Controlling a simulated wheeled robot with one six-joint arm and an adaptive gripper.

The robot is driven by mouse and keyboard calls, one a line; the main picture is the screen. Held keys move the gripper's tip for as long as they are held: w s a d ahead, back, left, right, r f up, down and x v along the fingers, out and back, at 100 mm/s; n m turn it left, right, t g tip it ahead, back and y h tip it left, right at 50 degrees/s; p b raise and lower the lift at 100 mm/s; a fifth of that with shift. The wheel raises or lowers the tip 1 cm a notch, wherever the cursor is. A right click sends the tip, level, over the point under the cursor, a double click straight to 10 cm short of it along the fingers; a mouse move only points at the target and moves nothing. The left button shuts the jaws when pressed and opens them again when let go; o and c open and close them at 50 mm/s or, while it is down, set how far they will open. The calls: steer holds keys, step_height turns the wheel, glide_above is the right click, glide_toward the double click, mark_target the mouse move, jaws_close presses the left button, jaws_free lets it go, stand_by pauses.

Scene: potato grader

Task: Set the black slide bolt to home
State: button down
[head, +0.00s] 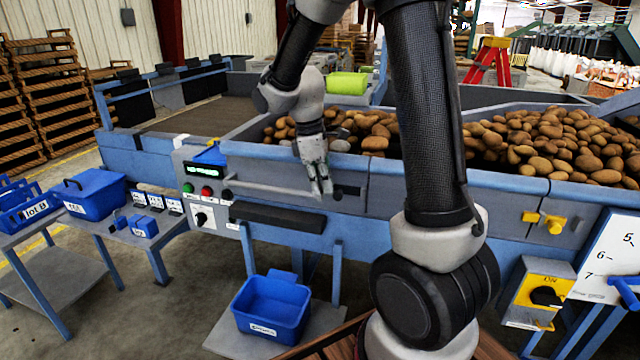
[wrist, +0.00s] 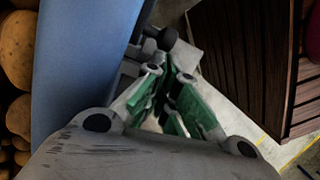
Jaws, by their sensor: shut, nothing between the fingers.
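What looks like the slide bolt is a long grey rod (head: 270,188) with dark ends, running level along the blue front panel of the grader in the head view. A black knob (head: 338,192) shows at its right end, just right of my fingertips. My gripper (head: 322,190) points down in front of the panel near that end, shut and empty. In the wrist view my green-padded fingers (wrist: 168,68) converge, with dark round knobs (wrist: 152,44) just beyond the tips. I cannot tell whether the fingers touch the bolt, and any home mark is not readable.
A control box (head: 205,190) with a green display, buttons and a dial is at the bolt's left. A dark ledge (head: 278,217) juts out below the rod. Potatoes (head: 545,140) fill the hopper above. A blue bin (head: 271,307) stands below; yellow latches (head: 545,221) are at right.

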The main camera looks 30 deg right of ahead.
steer(key=s+d, duration=0.3)
steer(key=shift+s+d, duration=0.1)
steer(key=shift+s, duration=0.05)
stand_by(0.3)
steer(key=shift+w+a+r, duration=0.15)
steer(key=shift+w+a, duration=0.1)
step_height(320, 180, up, 11)
glide_above(339, 196)
steer(key=w+a, duration=0.3)
steer(key=a, duration=0.1)
steer(key=shift+a+r, duration=0.15)
steer(key=shift+r, duration=0.05)
steer(key=shift+w, duration=0.1)
